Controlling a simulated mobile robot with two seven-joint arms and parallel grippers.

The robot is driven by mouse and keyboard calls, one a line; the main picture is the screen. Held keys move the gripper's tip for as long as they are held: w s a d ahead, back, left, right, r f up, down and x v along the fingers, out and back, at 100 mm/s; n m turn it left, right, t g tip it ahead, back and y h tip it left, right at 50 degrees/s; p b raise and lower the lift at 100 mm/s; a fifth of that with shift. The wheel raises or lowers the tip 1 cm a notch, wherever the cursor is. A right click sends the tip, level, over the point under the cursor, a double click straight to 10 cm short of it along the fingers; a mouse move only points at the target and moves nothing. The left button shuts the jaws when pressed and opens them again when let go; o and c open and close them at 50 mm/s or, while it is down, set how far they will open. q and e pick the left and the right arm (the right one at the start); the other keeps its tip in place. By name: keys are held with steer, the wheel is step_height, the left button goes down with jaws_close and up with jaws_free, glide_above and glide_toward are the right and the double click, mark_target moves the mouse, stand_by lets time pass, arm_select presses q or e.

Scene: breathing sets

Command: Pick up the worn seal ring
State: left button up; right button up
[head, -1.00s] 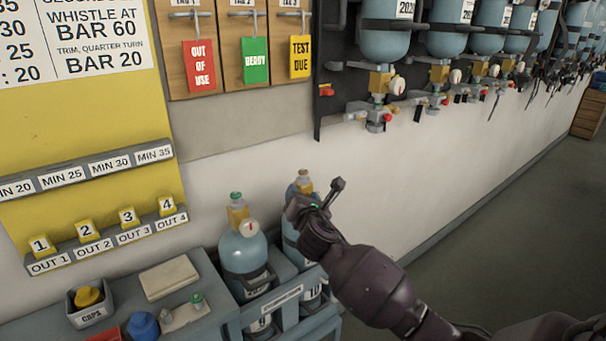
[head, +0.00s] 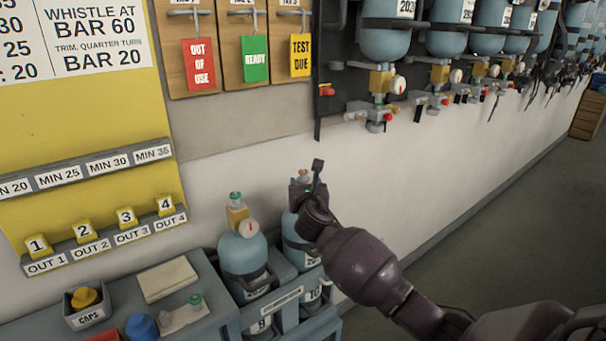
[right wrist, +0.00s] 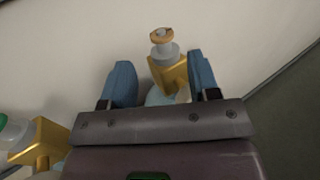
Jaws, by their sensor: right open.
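An orange-brown ring, which looks like the worn seal ring (right wrist: 161,36), sits around the top of a grey valve outlet above a brass valve block (right wrist: 168,73). In the head view the ring (head: 304,173) is small, at the top of the right-hand blue cylinder (head: 298,248). My right gripper (head: 308,178) is open at that valve and partly hides it. In the right wrist view its two blue fingers (right wrist: 160,62) stand either side of the valve block, with the ring beyond their tips. The gripper is empty. My left gripper is not in view.
Another blue cylinder (head: 242,256) with a green-topped valve stands left in the rack (head: 283,299). The bench holds a caps tray (head: 88,317), a pale block (head: 168,279) and a blue knob (head: 142,326). The wall is close behind; wall-mounted cylinders (head: 385,45) hang above.

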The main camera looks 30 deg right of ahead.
mark_target(304, 174)
steer(key=b+x, duration=0.1)
steer(key=x, duration=0.4)
steer(key=shift+r, duration=0.1)
steer(key=c, duration=1)
